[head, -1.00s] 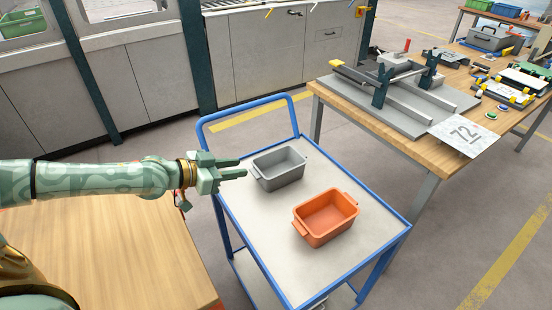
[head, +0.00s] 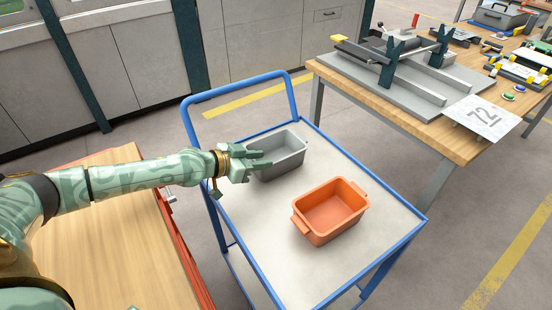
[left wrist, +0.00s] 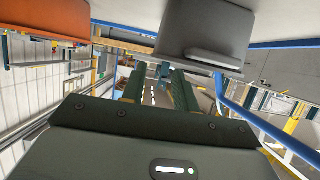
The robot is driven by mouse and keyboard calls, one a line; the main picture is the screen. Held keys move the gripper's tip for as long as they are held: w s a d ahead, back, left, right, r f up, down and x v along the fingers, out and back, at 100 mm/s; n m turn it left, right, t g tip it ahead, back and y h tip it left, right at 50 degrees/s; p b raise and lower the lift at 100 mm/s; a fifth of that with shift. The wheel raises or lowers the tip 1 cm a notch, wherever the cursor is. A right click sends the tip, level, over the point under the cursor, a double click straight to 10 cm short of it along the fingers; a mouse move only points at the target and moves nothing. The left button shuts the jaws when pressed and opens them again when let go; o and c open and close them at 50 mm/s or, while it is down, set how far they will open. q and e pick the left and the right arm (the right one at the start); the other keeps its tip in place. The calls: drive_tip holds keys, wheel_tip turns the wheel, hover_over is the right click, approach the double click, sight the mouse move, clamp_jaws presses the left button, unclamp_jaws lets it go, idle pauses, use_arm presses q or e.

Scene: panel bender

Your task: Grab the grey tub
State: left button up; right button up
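The grey tub (head: 286,160) stands upright on the pale top of a blue-framed cart (head: 262,222). My left gripper (head: 264,159) is at the tub's left side in the head view, its fingers overlapping part of the tub's near-left wall. The fingers are apart with nothing between them. In the left wrist view the grey tub (left wrist: 205,28) shows at the top, with its lip near the finger ends (left wrist: 157,80). I cannot tell whether the fingers touch it. My right gripper is not in view.
An orange tub (head: 332,210) stands on the cart, nearer and right of the grey tub. The cart's blue handle (head: 240,88) rises at the far end. A wooden workbench (head: 392,115) with a bending fixture stands to the right. A wooden table (head: 110,240) is at the left.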

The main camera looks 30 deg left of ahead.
use_arm(q)
drive_tip(key=x, duration=0.6)
drive_tip(key=shift+w+d+r, duration=0.1)
drive_tip(key=shift+d+r, duration=0.05)
drive_tip(key=shift+d, duration=0.4)
drive_tip(key=shift+r, duration=0.1)
clamp_jaws()
